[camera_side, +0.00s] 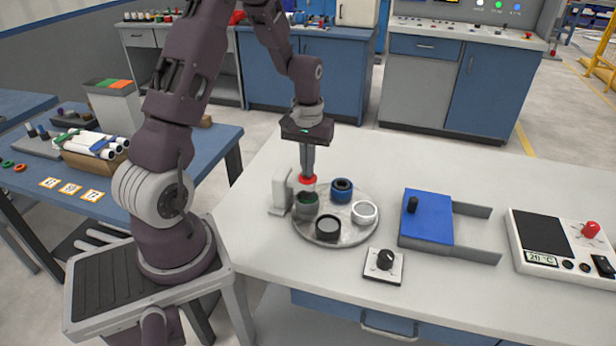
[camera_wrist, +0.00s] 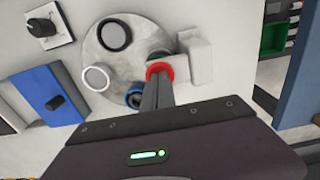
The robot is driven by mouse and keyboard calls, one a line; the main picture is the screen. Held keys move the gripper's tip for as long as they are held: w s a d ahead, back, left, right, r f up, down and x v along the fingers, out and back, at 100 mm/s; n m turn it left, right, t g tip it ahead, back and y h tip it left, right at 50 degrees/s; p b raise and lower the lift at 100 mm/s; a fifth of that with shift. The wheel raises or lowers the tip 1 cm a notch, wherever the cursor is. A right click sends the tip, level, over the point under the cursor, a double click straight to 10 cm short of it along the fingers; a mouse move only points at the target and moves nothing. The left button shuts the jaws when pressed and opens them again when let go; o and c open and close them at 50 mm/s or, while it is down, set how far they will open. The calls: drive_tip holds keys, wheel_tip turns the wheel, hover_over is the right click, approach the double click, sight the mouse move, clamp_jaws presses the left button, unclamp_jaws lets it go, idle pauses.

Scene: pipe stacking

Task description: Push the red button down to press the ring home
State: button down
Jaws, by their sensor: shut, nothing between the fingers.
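The red button (camera_side: 308,180) sits on top of a small white press (camera_side: 281,190) at the left edge of a round grey plate. It also shows in the wrist view (camera_wrist: 154,66). My gripper (camera_side: 307,173) is shut and empty, pointing straight down with its fingertips at the button's top. They look to be touching it, but a small gap cannot be ruled out. A dark green cup-like piece (camera_side: 306,204) stands on the plate directly under the button. Whether a ring is seated in it cannot be told.
The round plate (camera_side: 301,228) also carries a blue piece (camera_side: 342,197), a white one (camera_side: 364,213) and a black one (camera_side: 328,229). A black knob on a white base (camera_side: 384,261), a blue sliding box (camera_side: 427,218) and a white control panel (camera_side: 547,262) stand to the right.

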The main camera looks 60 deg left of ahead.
drive_tip(key=shift+f, duration=0.1)
drive_tip(key=shift+r, duration=3.5)
drive_tip(key=s+d+r+m+t, duration=0.3)
drive_tip(key=s+d+r+m, duration=0.15)
drive_tip(key=d+r, duration=0.75)
drive_tip(key=s+d+r+m+t, duration=0.1)
drive_tip(key=s+d+m, duration=0.1)
drive_tip(key=s+d, duration=0.2)
drive_tip(key=s+d+r+m+t, duration=0.1)
drive_tip(key=s+d, duration=0.3)
drive_tip(key=s, duration=0.5)
drive_tip(key=shift+s+d+r+m+t, duration=0.2)
drive_tip(key=shift+d+m+t, duration=0.1)
drive_tip(key=shift+m, duration=0.45)
